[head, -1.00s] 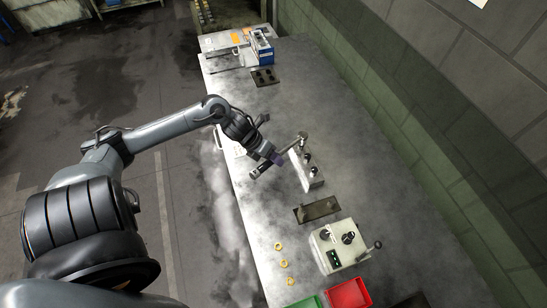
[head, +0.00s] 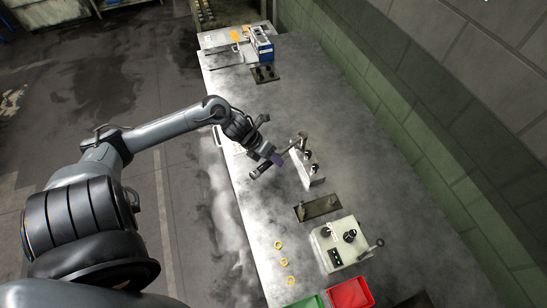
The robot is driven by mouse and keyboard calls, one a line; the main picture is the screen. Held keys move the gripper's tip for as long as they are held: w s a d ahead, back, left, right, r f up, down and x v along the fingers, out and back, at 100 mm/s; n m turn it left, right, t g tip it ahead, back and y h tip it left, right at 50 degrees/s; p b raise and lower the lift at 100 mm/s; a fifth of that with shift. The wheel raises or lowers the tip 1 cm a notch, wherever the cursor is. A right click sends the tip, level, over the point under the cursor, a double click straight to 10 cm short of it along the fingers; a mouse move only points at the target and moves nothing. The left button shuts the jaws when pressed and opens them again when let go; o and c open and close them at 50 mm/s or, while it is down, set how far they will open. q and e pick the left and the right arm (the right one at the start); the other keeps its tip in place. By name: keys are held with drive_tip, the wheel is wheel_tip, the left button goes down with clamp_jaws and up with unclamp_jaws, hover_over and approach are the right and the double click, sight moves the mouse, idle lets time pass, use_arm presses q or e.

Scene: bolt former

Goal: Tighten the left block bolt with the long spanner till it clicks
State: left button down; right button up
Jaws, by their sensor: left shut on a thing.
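The long spanner (head: 291,147) is a grey bar lying slantwise over the near side of the bench. My left gripper (head: 276,159) is shut on the spanner, with the handle end sticking out to the lower left. The spanner's head is at the far end of the light metal block (head: 315,179), around or over the left bolt (head: 302,137); I cannot tell how well it is seated. Other dark bolts (head: 309,156) stand on the block, clear of the spanner. My right gripper is not in view.
A dark plate (head: 318,208) and a pale control box (head: 341,245) with a lever are nearer. Yellow rings (head: 280,245), a red bin (head: 350,293) and a green bin (head: 307,302) lie at the bottom. A blue holder (head: 262,46) stands far back. The right of the bench is clear.

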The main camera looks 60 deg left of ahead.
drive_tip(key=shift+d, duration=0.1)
use_arm(q)
drive_tip(key=shift+a+f, duration=0.1)
drive_tip(key=shift+a, duration=0.1)
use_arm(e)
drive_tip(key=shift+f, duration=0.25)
use_arm(q)
drive_tip(key=shift+s+a+m+b, duration=0.1)
drive_tip(key=shift+a+m+b, duration=0.3)
drive_tip(key=shift+m+b, duration=0.1)
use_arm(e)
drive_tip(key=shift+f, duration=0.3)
use_arm(q)
drive_tip(key=shift+a+m+g+h+b, duration=0.3)
drive_tip(key=shift+a+b, duration=0.1)
drive_tip(key=shift+b, duration=0.1)
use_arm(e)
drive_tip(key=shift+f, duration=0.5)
use_arm(q)
drive_tip(key=shift+a, duration=0.2)
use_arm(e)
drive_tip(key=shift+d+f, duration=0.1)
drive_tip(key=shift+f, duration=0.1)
use_arm(q)
drive_tip(key=shift+a+m+b, duration=0.1)
drive_tip(key=shift+m+b, duration=0.2)
drive_tip(key=shift+b, duration=0.05)
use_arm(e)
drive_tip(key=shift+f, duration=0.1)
